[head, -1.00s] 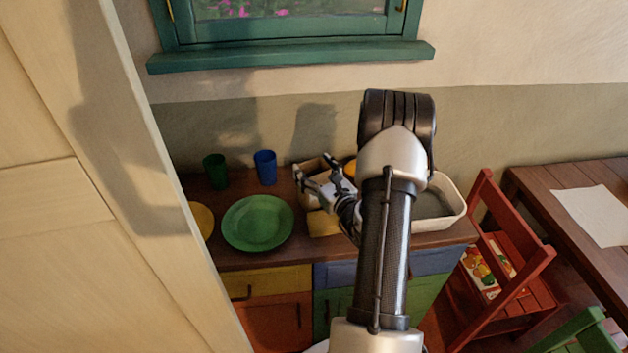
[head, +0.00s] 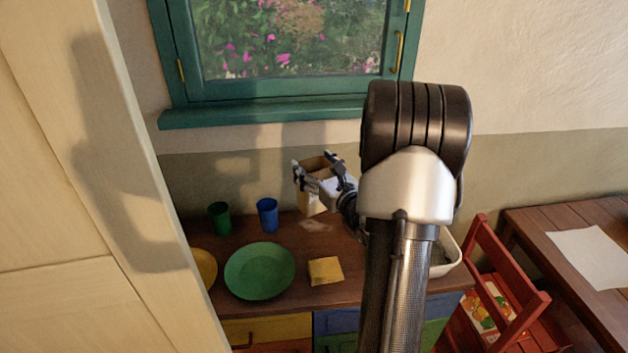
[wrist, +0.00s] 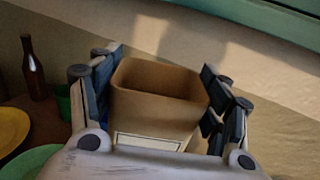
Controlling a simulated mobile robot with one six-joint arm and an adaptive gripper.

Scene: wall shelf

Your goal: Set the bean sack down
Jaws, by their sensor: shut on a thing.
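The bean sack (head: 311,203) is a tan, square-sided, open-topped container. In the wrist view it (wrist: 158,107) sits upright between the fingers, slightly tilted in the picture, with a pale label on its near side. My gripper (head: 318,168) is shut on it, one finger on each side. In the head view the sack is held above the back of the brown counter (head: 225,303), in front of the wall. Its inside is dark and I cannot tell what it holds.
On the counter are a green cup (head: 219,218), a blue cup (head: 267,215), a green plate (head: 260,271), a yellow plate (head: 203,267) and a yellow cloth or sponge (head: 325,271). A white basin (head: 446,256) is partly behind my arm. A brown bottle (wrist: 34,70) stands left.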

